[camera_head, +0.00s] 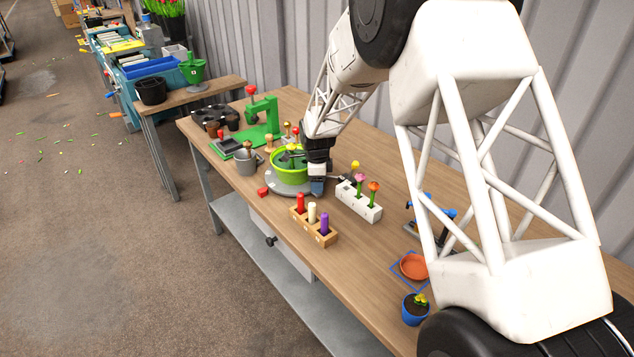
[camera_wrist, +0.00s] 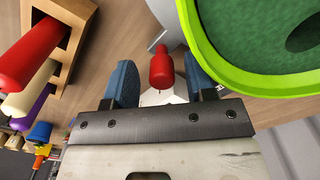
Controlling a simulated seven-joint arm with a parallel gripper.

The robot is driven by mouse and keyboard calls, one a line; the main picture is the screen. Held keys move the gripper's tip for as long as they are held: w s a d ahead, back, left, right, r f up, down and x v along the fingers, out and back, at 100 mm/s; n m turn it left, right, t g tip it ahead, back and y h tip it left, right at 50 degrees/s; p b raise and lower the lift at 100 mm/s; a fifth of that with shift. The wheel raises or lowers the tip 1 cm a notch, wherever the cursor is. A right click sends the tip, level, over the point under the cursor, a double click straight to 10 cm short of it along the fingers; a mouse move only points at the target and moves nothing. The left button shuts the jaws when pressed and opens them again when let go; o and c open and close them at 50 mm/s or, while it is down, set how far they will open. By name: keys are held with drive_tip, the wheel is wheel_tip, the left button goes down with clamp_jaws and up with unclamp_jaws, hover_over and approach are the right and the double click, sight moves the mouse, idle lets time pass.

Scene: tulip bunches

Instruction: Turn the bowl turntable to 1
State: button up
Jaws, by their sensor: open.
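The lime-green bowl (camera_head: 288,168) sits on a grey round turntable (camera_head: 270,187) on the wooden bench. In the wrist view the bowl's bright rim (camera_wrist: 215,60) fills the upper right, with green inside. A grey piece (camera_wrist: 168,22) that looks like the turntable shows beside it. My gripper (camera_head: 318,187) is low at the bowl's right side. In the wrist view its blue fingers (camera_wrist: 160,78) are open, one on each side of a red knob (camera_wrist: 161,66). A gap shows on both sides of the knob. I cannot read any number on the turntable.
A wooden holder (camera_head: 313,232) with red, cream and purple pegs stands in front. A white block (camera_head: 358,205) with flowers stands to the right. A grey can (camera_head: 246,161) and a green press (camera_head: 262,118) are beyond the bowl.

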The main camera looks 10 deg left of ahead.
drive_tip(key=shift+r, duration=0.15)
drive_tip(key=shift+r, duration=3.75)
drive_tip(key=shift+r, duration=0.1)
